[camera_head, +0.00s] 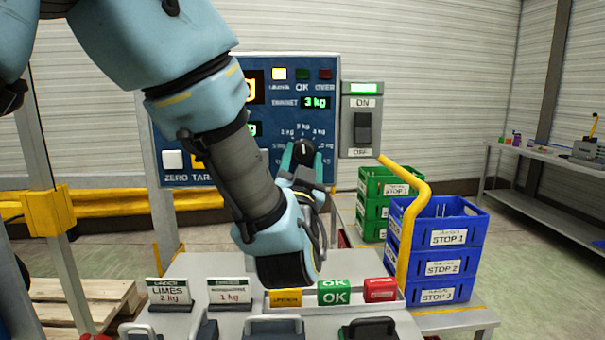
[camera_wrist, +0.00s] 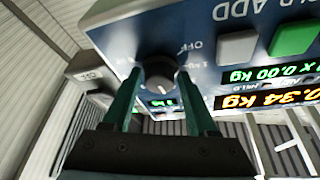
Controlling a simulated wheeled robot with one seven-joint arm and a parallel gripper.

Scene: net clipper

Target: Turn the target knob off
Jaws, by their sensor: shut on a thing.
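The target knob (camera_head: 304,147) is a round black dial with a white mark, on the blue scale panel (camera_head: 278,72). In the head view its mark points roughly up, and the target display (camera_head: 317,102) reads 3 kg. My gripper (camera_head: 303,158) is at the knob, with its teal fingers on either side of it. In the wrist view the knob (camera_wrist: 160,71) sits between the two fingertips of my gripper (camera_wrist: 158,77), shut on it. The OFF label (camera_wrist: 200,50) shows beside the knob there. My arm hides part of the panel's left and middle.
A grey ON/OFF switch box (camera_head: 362,120) is just right of the panel. A yellow curved rail (camera_head: 412,215) stands before blue crates (camera_head: 438,252) and green crates (camera_head: 383,200). Below my arm, a table holds small signs, and red (camera_head: 380,290) and green (camera_head: 333,292) blocks.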

